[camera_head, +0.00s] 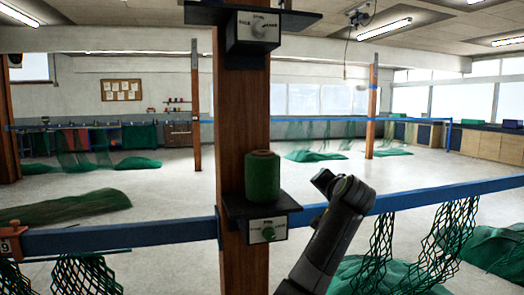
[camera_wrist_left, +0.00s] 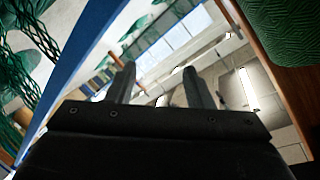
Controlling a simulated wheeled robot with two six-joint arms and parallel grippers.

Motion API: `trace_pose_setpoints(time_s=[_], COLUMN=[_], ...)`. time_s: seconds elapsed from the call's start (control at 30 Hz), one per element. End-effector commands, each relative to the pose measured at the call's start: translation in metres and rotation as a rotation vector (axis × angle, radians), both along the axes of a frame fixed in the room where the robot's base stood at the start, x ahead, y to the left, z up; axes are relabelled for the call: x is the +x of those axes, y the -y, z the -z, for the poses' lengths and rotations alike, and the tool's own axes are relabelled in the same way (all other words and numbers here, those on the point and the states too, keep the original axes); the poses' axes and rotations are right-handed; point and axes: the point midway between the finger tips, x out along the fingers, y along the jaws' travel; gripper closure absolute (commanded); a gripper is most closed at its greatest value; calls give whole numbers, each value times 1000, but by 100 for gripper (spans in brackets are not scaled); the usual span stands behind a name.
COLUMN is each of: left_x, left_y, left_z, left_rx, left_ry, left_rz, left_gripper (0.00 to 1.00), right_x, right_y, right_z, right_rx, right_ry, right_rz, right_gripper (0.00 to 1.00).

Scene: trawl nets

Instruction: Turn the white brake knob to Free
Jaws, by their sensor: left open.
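The white brake knob (camera_head: 258,27) is on the face of a dark box high on the wooden post in the head view. Small lettering sits above it and on both sides; I cannot surely read its setting. A green knob (camera_head: 268,232) is on a similar box lower on the same post. One of my dark arms rises right of the post, well below the white knob, with nothing at that knob. In the left wrist view my left gripper (camera_wrist_left: 157,70) is open and empty, its fingers apart, tilted toward windows and ceiling. My right gripper does not show.
A green twine spool (camera_head: 262,177) stands on the lower shelf; its side shows in the left wrist view (camera_wrist_left: 295,30). The wooden post (camera_head: 241,120) is central. Open floor lies beyond.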

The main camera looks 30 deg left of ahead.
Motion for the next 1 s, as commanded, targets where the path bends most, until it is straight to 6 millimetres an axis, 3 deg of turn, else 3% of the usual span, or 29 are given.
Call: trace_pose_setpoints(time_s=[0.03, 0.1, 0.2, 0.3, 0.4, 0.53, 0.67, 0.77, 1.0], left_x=[-16, -45, -96, -151, -200, -244, -263, -261, -232], left_y=[6, 11, 17, 22, 26, 28, 28, 22, -10], left_z=[-68, -139, -230, -299, -346, -379, -391, -394, -397], left_rx=[-1, -11, -45, -95, -150, -206, -234, -239, -237], left_ry=[74, 154, 270, 371, 453, 519, 547, 551, 548], left_rz=[-25, -67, -125, -171, -202, -224, -233, -237, -239], left_gripper=[53, 53, 53, 53, 53, 53, 53, 53, 53], right_x=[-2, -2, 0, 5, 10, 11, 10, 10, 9], right_y=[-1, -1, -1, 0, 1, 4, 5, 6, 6], right_z=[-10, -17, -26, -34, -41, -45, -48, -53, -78], right_rx=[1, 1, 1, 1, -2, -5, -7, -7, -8], right_ry=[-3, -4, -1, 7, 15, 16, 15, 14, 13], right_rz=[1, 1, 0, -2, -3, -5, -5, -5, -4], right_gripper=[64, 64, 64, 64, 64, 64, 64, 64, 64])
